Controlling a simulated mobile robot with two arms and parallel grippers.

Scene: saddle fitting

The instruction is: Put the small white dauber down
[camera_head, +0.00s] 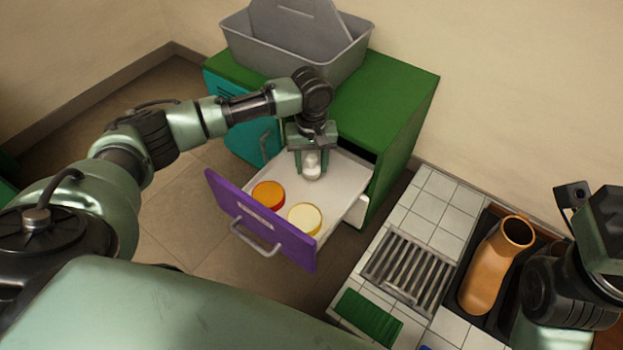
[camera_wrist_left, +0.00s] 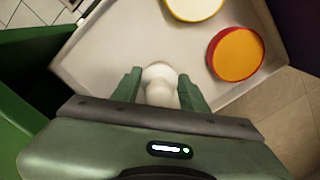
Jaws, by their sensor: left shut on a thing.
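The small white dauber (camera_head: 311,168) is between the fingers of my left gripper (camera_head: 311,170), over the back part of the open drawer. In the left wrist view the dauber (camera_wrist_left: 160,84) shows as a round white knob between the two green fingertips (camera_wrist_left: 161,88). My left gripper is shut on it. I cannot tell whether its base touches the drawer floor. The drawer (camera_head: 345,170) has a pale inside and a purple front. My right gripper (camera_head: 600,225) shows only in part at the right edge, and its fingertips are not clear.
An orange-topped round tin (camera_head: 268,195) and a cream-topped one (camera_head: 304,219) stand near the drawer front. A grey tote (camera_head: 290,45) sits on the green cabinet (camera_head: 400,85). A tiled bench with a grate (camera_head: 410,266) and a tan boot-like form (camera_head: 490,265) is at right.

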